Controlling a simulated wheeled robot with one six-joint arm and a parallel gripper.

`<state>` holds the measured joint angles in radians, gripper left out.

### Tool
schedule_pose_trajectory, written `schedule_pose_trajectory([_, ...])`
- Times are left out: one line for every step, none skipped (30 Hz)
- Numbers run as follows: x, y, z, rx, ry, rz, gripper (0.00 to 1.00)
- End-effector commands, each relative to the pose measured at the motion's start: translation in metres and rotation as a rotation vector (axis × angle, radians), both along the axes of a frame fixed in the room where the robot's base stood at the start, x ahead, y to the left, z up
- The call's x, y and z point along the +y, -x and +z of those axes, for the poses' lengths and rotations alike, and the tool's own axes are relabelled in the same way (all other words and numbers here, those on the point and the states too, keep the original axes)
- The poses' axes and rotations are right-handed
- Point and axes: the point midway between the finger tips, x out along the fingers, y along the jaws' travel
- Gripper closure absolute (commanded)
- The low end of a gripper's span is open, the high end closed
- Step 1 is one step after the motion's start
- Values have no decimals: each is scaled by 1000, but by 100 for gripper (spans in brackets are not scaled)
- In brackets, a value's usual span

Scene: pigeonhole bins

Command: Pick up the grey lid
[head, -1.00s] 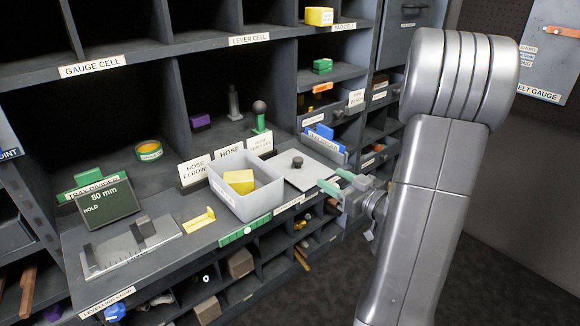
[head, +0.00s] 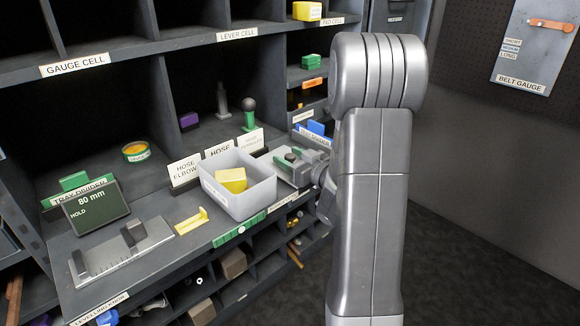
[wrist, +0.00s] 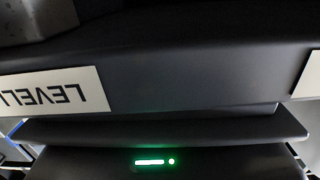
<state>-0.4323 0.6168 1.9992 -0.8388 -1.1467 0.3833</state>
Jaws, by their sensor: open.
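The grey lid (head: 284,178) is a flat pale plate lying on the shelf's front ledge, just right of the grey bin. In the head view my gripper and wrist cover most of it, and its dark knob cannot be made out. My gripper (head: 290,158), with green finger pads, is open over the lid. I cannot tell whether the fingers stand around the knob or only above it. The wrist view shows no lid.
The grey bin (head: 238,198) holding a yellow block (head: 231,180) stands close left of my gripper. Small sign cards (head: 186,170) stand behind it. A yellow bracket (head: 192,221) lies farther left. The wrist view shows a dark shelf edge with a label (wrist: 52,92).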

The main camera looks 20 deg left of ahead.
Motion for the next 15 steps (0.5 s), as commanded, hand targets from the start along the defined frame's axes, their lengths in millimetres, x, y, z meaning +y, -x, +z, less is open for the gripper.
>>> schedule_pose_trajectory([2, -1, 0, 0, 0, 0, 48])
schedule_pose_trajectory([2, -1, 0, 0, 0, 0, 48])
schedule_pose_trajectory([3, -1, 0, 0, -1, -1, 48])
schedule_pose_trajectory([2, -1, 0, 0, 0, -1, 48])
schedule_pose_trajectory([2, -1, 0, 0, 0, -1, 48])
schedule_pose_trajectory([2, -1, 0, 0, 0, -1, 48])
schedule_pose_trajectory([2, -1, 0, 0, 0, -1, 48])
schedule_pose_trajectory([2, -1, 0, 0, 0, -1, 51])
schedule_pose_trajectory([2, -1, 0, 0, 0, -1, 59])
schedule_pose_trajectory([2, -1, 0, 0, 0, -1, 65])
schedule_pose_trajectory([2, -1, 0, 0, 0, -1, 71])
schedule_pose_trajectory([2, -1, 0, 0, 0, -1, 79])
schedule_pose_trajectory([2, -1, 0, 0, 0, -1, 85])
schedule_pose_trajectory([2, -1, 0, 0, 0, 0, 91])
schedule_pose_trajectory([2, -1, 0, 0, 0, 0, 99])
